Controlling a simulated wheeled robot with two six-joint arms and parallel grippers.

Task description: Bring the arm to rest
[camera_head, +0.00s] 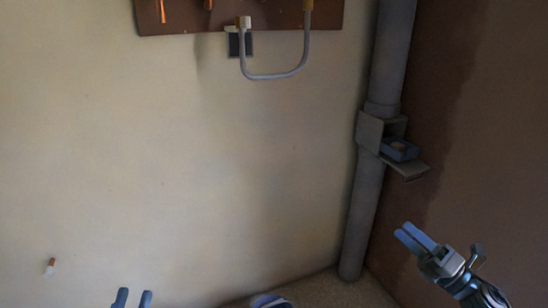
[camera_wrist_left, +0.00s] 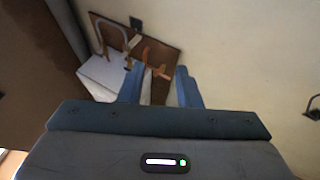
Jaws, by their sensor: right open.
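My left gripper (camera_head: 132,298) shows only as two blue fingertips at the bottom edge of the head view, with a gap between them. In the left wrist view the blue fingers (camera_wrist_left: 159,88) stand apart, and I see nothing held between them. My right gripper (camera_head: 416,237) is at the lower right of the head view, its blue fingers pointing up and left. It is open and appears empty, in front of the brown wall and below the pipe bracket.
A grey pipe (camera_head: 366,205) runs down the corner, with a bracket (camera_head: 371,131) holding a small blue box (camera_head: 399,149). A brown board (camera_head: 272,18) with copper pieces and a grey looped hose (camera_head: 275,76) is on the pale wall. A small fitting (camera_head: 49,267) sits lower left.

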